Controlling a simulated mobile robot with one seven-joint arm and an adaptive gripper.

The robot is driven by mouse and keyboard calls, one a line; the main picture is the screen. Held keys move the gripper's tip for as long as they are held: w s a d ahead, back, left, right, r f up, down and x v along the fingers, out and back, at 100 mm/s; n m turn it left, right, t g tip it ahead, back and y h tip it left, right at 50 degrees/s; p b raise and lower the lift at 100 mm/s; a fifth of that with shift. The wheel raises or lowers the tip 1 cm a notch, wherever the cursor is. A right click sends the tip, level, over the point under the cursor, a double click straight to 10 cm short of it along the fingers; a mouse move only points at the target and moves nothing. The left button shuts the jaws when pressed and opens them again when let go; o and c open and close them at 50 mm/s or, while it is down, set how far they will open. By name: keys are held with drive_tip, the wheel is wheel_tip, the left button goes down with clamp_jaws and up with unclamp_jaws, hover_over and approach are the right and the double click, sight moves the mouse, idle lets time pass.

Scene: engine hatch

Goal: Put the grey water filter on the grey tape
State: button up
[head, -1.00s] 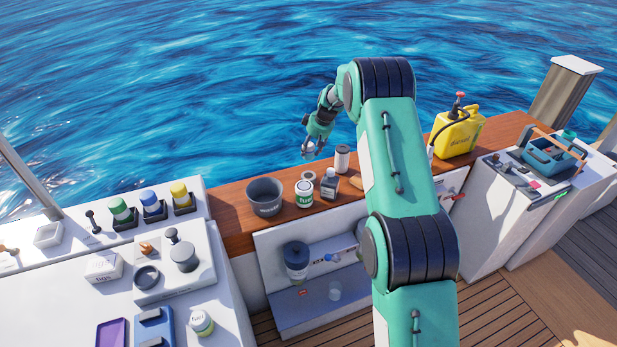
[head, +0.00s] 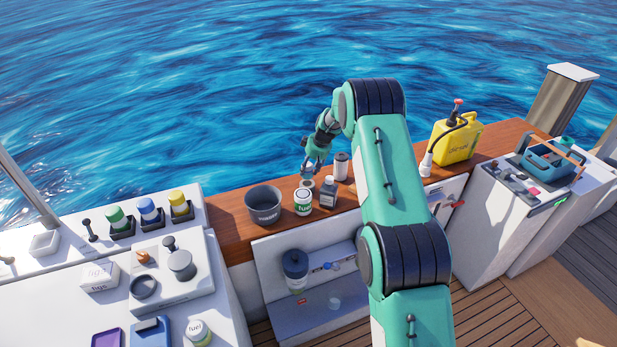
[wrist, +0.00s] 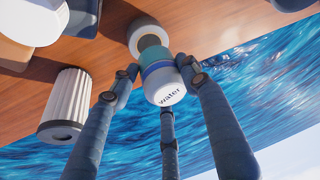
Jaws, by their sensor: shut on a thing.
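My gripper (head: 314,166) is over the wooden ledge, fingers pointing down. In the wrist view my gripper (wrist: 165,80) is shut on the grey water filter (wrist: 165,87), a pale cylinder with a blue band, a teal part and the word "water". The held filter is small and partly covered by the fingers in the head view. The grey tape (wrist: 145,29), a pale ring, lies on the ledge just beyond the filter's teal end, which overlaps it in the picture. The tape (head: 306,184) also shows below my gripper in the head view. I cannot tell whether filter and tape touch.
A yellow diesel canister (head: 457,140) stands farther right. Water lies behind the ledge.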

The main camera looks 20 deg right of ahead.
sight(309, 174)
drive_tip(key=shift+f, duration=0.25)
drive_tip(key=shift+f, duration=1.8)
drive_tip(key=shift+b, duration=0.3)
drive_tip(key=shift+f, duration=0.15)
drive_tip(key=o, duration=1.3)
drive_tip(key=shift+o, duration=0.2)
drive_tip(key=shift+r, duration=0.2)
drive_tip(key=p+v, duration=0.1)
drive_tip(key=v, duration=1.1)
drive_tip(key=shift+p, duration=0.35)
